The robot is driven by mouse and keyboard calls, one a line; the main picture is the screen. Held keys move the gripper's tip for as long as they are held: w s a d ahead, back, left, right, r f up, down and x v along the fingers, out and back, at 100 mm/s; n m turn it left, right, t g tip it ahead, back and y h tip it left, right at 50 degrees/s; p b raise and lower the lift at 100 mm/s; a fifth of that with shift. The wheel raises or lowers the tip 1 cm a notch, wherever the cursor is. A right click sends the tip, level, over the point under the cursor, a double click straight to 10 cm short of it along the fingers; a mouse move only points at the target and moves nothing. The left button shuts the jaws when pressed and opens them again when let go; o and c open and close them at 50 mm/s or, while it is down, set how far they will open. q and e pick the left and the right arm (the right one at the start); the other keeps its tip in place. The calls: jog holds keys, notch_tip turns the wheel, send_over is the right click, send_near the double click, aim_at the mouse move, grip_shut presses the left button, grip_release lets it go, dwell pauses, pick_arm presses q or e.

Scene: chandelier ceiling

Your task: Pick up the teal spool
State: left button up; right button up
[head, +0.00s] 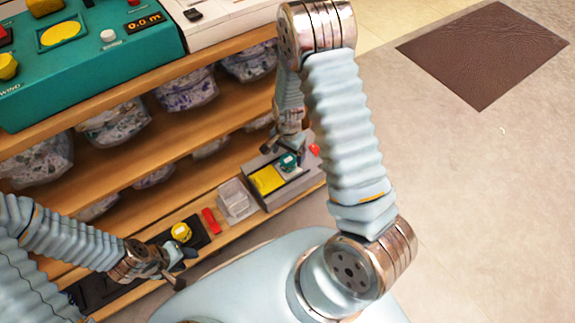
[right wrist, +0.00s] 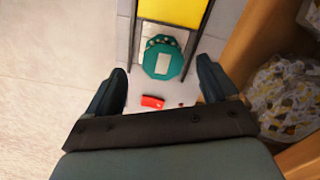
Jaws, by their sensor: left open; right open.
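The teal spool (head: 289,161) lies in the grey tray at the right end of the lower shelf, next to a yellow panel. In the right wrist view, the teal spool (right wrist: 162,58) has a pale rectangular patch and lies ahead of the fingertips, roughly between their lines. My right gripper (right wrist: 165,75) is open and empty, over the tray; in the head view the right gripper (head: 291,147) is close above the spool and partly covers it. My left gripper (head: 176,262) is open and empty near the black tray at the lower left.
A yellow spool (head: 181,231) sits on the black tray (head: 200,237). A red block (head: 211,220) and a clear box (head: 236,201) lie between the trays. A small red piece (right wrist: 152,102) is near my right fingers. Shelf boards and bagged goods (right wrist: 288,95) stand close beside.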

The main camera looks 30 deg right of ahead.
aim_at(288, 160)
jog(key=f, duration=0.3)
jog(key=f+b, duration=0.1)
jog(key=f, duration=0.1)
jog(key=shift+w+d+f, duration=0.15)
jog(key=shift+w+f, duration=0.1)
jog(key=shift+f, duration=0.1)
jog(key=c, duration=1.1)
jog(key=shift+r, duration=0.15)
